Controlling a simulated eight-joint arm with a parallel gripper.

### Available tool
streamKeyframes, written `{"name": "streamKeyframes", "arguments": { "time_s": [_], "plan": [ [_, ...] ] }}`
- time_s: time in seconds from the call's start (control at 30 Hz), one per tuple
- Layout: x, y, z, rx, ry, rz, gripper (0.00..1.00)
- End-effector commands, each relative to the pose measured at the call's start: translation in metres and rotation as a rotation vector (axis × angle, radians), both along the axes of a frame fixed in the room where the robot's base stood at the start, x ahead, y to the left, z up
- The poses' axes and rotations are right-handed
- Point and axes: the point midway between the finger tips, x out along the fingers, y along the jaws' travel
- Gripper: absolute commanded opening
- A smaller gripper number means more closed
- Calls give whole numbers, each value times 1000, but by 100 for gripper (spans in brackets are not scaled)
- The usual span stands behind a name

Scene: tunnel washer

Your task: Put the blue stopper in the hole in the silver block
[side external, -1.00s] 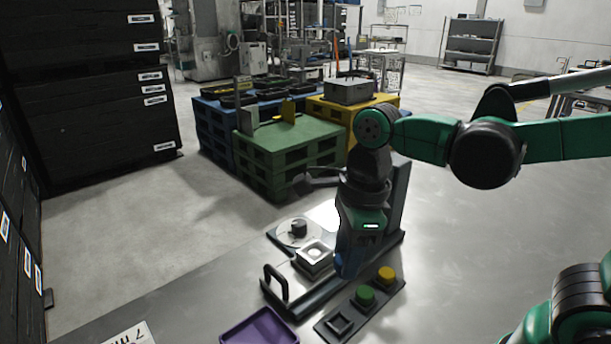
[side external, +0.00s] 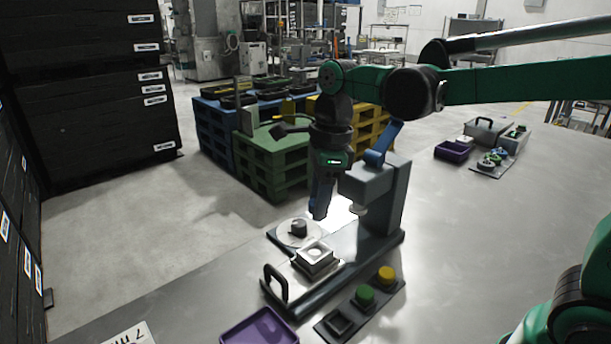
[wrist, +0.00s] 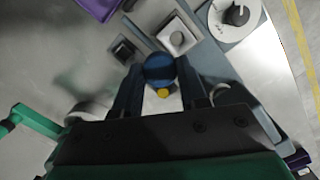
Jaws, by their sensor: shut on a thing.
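The blue stopper (wrist: 158,68) is between the fingertips of my gripper in the wrist view. My gripper (side external: 318,212) is shut on it and points down, above and behind the silver block in the side view. The stopper cannot be made out clearly there. The silver block (side external: 315,257) sits on the base of the press, with a round hole in its top. In the wrist view the block (wrist: 178,36) lies just beyond the stopper, up and slightly right. The stopper is apart from the block.
The grey press column (side external: 394,195) with a blue lever (side external: 384,145) stands right of my gripper. A round dial (side external: 298,232) is left of the block. A black handle (side external: 275,283), green button (side external: 365,294), yellow button (side external: 386,273) and purple tray (side external: 259,330) are in front.

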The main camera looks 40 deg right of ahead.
Motion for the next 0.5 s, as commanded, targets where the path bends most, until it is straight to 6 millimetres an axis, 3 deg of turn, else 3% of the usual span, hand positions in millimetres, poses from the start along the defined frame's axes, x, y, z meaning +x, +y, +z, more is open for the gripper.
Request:
{"name": "streamKeyframes", "arguments": {
  "time_s": [0.2,0.5],
  "plan": [
    [19,-13,-23,1,0,-1,0],
    [21,-14,-45,0,1,1,0]
  ]
}}
